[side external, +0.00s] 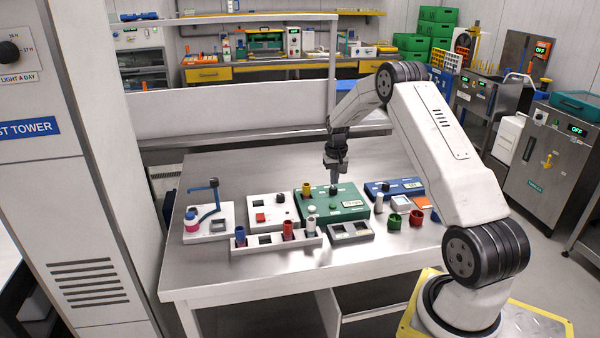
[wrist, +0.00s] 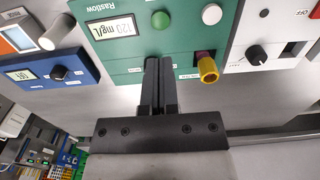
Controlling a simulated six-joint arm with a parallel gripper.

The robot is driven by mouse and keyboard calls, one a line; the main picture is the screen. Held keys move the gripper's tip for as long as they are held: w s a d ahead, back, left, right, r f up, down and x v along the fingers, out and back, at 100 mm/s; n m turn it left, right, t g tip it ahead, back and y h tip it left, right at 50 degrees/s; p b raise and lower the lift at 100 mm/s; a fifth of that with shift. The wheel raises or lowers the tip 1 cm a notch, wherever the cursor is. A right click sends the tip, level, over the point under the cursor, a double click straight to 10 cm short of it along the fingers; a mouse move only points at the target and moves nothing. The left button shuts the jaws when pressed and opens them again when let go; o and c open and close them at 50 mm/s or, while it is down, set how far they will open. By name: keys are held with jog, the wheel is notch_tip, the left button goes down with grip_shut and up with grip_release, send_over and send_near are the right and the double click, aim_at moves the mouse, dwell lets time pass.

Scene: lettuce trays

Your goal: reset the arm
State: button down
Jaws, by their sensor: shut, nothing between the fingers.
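My arm reaches over the steel table (side external: 200,258) from the right in the side view. My gripper (side external: 334,180) points down just above the back part of the green box. In the wrist view my gripper's fingers (wrist: 160,62) are together, with nothing visible between them. The green box (wrist: 130,45) has a display reading 120 mg/L, a green button (wrist: 160,19), a white knob (wrist: 212,14) and a yellow-rimmed holder (wrist: 207,68). I cannot tell whether the fingertips touch the box.
A white box with a dark knob (side external: 264,206) stands left of the green box, a blue box (side external: 398,187) right. A white rack (side external: 266,248) with several vials, a grey tray (side external: 352,239) and red and green cups (side external: 399,203) stand in front. The table's front left is clear.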

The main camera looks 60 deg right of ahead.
notch_tip(320, 180, up, 8)
jog(key=shift+r, duration=0.2)
dwell(0.8)
jog(key=shift+a, duration=0.1)
jog(key=s+a+n+t, duration=0.1)
jog(key=s+a+n, duration=0.2)
jog(key=a, duration=1.1)
jog(key=s+a+n+t, duration=0.1)
jog(key=s+a+n, duration=0.15)
jog(key=a, duration=1.25)
jog(key=s+a+n, duration=0.3)
jog(key=s+a, duration=0.4)
jog(key=s, duration=0.1)
jog(key=shift+s+a+f+t, duration=0.2)
jog(key=shift+a+f+t, duration=0.05)
jog(key=shift+f+t, duration=0.1)
